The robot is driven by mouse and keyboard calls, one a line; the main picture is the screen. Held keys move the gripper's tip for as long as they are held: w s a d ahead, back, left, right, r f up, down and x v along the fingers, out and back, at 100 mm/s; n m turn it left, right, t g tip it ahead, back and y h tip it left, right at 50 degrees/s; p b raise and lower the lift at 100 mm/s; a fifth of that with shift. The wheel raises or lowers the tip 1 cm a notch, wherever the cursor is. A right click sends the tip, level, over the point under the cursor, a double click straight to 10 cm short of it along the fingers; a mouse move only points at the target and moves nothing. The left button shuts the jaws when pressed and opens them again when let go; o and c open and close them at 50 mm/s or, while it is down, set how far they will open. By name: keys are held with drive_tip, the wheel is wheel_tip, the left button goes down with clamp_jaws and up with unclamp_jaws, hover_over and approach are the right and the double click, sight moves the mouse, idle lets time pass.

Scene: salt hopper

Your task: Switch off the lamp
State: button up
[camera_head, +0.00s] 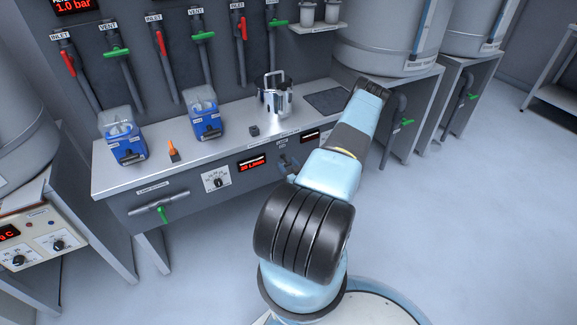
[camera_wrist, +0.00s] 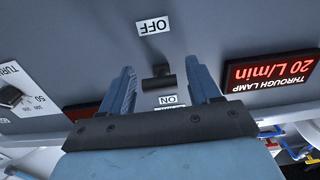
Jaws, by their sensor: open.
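A black switch (camera_wrist: 158,83) sits on the grey front panel in the wrist view, which shows the panel upside down. The OFF label (camera_wrist: 153,26) is above it in the picture and the ON label (camera_wrist: 168,100) is close below it. The switch's wide dark part lies nearer ON; its exact tilt is hard to tell. My gripper (camera_wrist: 162,72) is open, one finger on each side of the switch, with no clear contact. In the head view my gripper (camera_head: 288,164) is at the bench front, partly hidden by my arm, and hides the switch. I cannot identify the lamp itself.
A red flow display (camera_wrist: 270,72) reads 20 L/min beside the right finger; another display (camera_wrist: 82,110) is behind the left finger. A dial (camera_head: 217,182) and a green-handled valve (camera_head: 163,213) are on the bench front. Blue containers (camera_head: 124,140) and a metal vessel (camera_head: 276,97) stand on top.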

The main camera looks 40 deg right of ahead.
drive_tip(key=shift+c, duration=0.2)
drive_tip(key=c, duration=1)
drive_tip(key=shift+w+f+t, duration=0.15)
drive_tip(key=shift+f+t, duration=0.3)
drive_tip(key=shift+t, duration=0.45)
drive_tip(key=o, duration=1)
drive_tip(key=shift+o, duration=0.2)
drive_tip(key=v, duration=1.3)
drive_tip(key=shift+s+a+f, duration=0.2)
drive_tip(key=shift+s+a, duration=0.1)
